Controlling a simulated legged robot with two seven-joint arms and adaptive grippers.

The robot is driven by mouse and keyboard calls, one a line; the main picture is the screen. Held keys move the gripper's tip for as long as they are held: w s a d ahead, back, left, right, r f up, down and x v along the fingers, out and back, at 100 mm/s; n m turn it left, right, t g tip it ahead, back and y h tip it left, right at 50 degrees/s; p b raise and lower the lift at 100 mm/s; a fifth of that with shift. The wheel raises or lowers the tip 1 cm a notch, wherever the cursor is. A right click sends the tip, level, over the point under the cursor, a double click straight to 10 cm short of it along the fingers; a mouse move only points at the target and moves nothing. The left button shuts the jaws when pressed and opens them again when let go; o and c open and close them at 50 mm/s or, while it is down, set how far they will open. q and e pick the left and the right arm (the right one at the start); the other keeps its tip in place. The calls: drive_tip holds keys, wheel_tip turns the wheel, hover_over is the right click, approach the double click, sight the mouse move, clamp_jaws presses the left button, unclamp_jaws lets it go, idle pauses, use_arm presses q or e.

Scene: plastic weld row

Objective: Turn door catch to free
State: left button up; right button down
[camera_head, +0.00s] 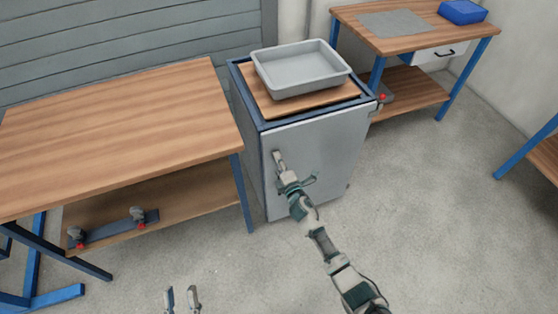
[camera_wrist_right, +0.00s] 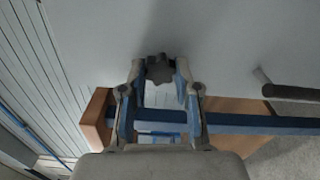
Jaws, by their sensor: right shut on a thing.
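The grey cabinet door (camera_head: 318,150) stands upright and looks closed in the head view. The door catch is a dark lobed knob (camera_wrist_right: 160,68) on the pale door face in the right wrist view. My right gripper (camera_head: 278,158) reaches the door near its left edge and hides the catch in the head view. In the right wrist view my right gripper (camera_wrist_right: 160,72) has one finger on each side of the knob, shut on it. My left gripper (camera_head: 181,298) is low in the head view, its two fingers apart, empty, away from the cabinet.
A dark bar handle (camera_wrist_right: 292,91) sticks out beside the catch. A grey tray (camera_head: 300,83) sits on the cabinet top. A wooden workbench (camera_head: 120,125) stands close at the left, its blue leg (camera_head: 242,195) near the door. The floor (camera_head: 430,220) at right is clear.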

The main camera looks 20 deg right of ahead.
drive_tip(key=shift+s+a+f+n, duration=0.1)
drive_tip(key=shift+f+n, duration=0.3)
drive_tip(key=shift+n, duration=0.2)
drive_tip(key=c, duration=0.9)
unclamp_jaws()
drive_tip(key=shift+f, duration=0.1)
drive_tip(key=shift+c, duration=0.2)
drive_tip(key=shift+o, duration=0.5)
drive_tip(key=shift+r, duration=0.2)
drive_tip(key=s, duration=1.1)
drive_tip(key=shift+s+d, duration=0.2)
drive_tip(key=shift+s, duration=0.2)
drive_tip(key=shift+f, duration=0.1)
